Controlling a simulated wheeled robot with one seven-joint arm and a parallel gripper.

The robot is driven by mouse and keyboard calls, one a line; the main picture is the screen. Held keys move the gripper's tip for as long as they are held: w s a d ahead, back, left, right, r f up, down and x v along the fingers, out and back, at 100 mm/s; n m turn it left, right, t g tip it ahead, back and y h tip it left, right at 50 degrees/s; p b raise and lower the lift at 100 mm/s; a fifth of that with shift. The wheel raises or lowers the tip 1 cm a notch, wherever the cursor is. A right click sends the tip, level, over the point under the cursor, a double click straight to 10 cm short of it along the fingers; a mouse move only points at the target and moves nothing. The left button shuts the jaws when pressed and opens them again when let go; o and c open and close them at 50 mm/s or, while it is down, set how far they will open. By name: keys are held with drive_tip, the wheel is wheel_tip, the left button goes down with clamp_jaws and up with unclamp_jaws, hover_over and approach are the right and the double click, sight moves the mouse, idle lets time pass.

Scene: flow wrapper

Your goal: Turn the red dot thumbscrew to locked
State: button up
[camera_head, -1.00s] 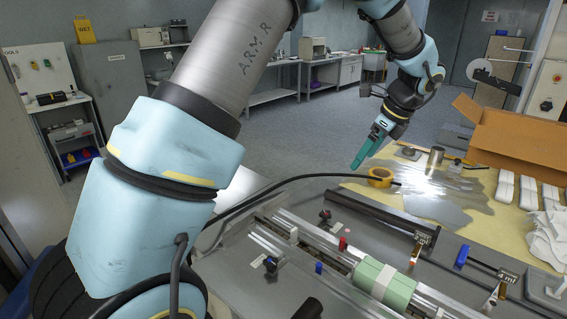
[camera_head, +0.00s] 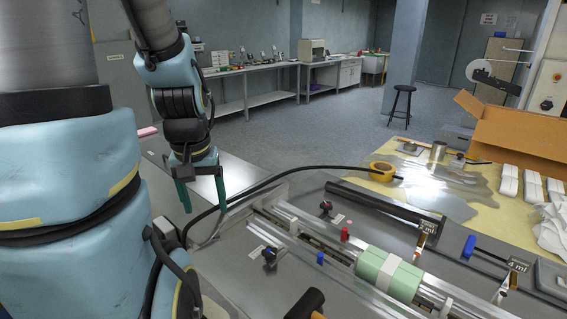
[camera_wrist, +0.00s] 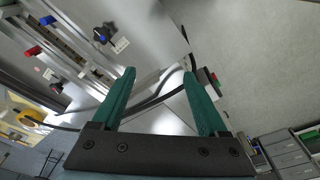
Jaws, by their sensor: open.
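A small black thumbscrew with a touch of red (camera_head: 325,207) stands on the grey machine deck behind the rail, beside a small pale label. In the wrist view it appears to be the small dark knob (camera_wrist: 57,87) at the left. A second black thumbscrew with blue on it (camera_head: 270,257) stands nearer, in front of the rail; it shows at the top of the wrist view (camera_wrist: 101,35). Dial positions are too small to read. My gripper (camera_head: 204,207) is open and empty, left of both thumbscrews, its green fingers pointing down. Both fingers also show in the wrist view (camera_wrist: 160,74).
A red block (camera_head: 345,234) and a blue block (camera_head: 320,257) sit along the rail. A black cable (camera_head: 285,178) arches behind the thumbscrews. A yellow tape roll (camera_head: 381,171) and cardboard box (camera_head: 515,130) lie beyond.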

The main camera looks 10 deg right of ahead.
drive_tip(key=w+d+f+n+b, duration=0.15)
drive_tip(key=w+d+b, duration=0.35)
drive_tip(key=w+d, duration=0.65)
drive_tip(key=n+g+b, duration=0.1)
drive_tip(key=g+b, duration=0.1)
drive_tip(key=b, duration=0.2)
approach(327, 204)
wheel_tip(327, 204, down, 8)
drive_tip(key=shift+s+f+p, duration=0.1)
drive_tip(key=shift+s+p, duration=0.05)
drive_tip(key=shift+p, duration=0.85)
drive_tip(key=shift+c, duration=0.3)
clamp_jaws()
